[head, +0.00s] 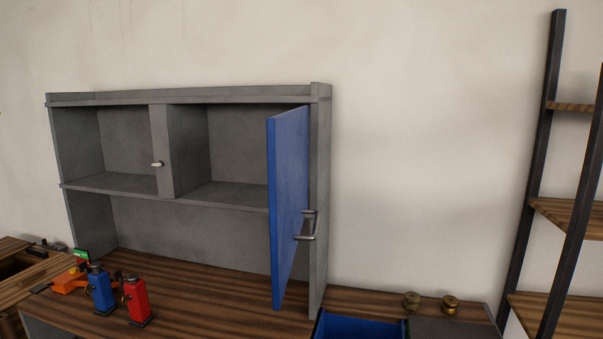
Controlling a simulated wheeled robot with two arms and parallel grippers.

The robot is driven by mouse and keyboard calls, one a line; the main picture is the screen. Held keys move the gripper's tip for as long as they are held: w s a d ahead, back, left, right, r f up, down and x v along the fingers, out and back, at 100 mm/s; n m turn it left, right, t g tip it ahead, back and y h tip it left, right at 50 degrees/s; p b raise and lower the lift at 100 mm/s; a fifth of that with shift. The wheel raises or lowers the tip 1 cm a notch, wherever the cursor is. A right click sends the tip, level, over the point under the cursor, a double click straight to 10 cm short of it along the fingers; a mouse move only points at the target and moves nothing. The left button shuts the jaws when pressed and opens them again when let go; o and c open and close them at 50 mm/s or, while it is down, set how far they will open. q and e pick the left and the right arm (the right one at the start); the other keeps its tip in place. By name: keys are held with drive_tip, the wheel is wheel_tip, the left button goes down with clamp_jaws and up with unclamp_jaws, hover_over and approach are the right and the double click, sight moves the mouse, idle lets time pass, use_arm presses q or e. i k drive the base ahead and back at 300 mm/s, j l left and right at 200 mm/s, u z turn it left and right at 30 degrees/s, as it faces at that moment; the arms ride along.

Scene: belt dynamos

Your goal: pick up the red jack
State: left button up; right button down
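The red jack (137,301) stands upright on the brown wooden worktop (205,298), at the lower left of the head view. A blue jack (101,290) of similar shape stands close on its left. Neither of my grippers is in view, so their state and distance from the red jack do not show.
An orange tool (68,281) lies left of the jacks. A grey cabinet (187,97) rises behind, its blue door (289,205) swung open toward me. A blue drawer (358,328) and two brass pieces (450,304) are right. A shelf rack (545,170) stands far right.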

sight(138, 308)
drive_tip(key=u, duration=0.45)
drive_tip(key=i+j+u, duration=0.5)
drive_tip(key=i, duration=0.2)
drive_tip(key=i+j+u, duration=0.1)
drive_tip(key=i+u, duration=0.15)
drive_tip(key=i+l, duration=0.1)
drive_tip(key=i, duration=0.35)
drive_tip(key=i+l, duration=0.1)
drive_tip(key=i, duration=0.35)
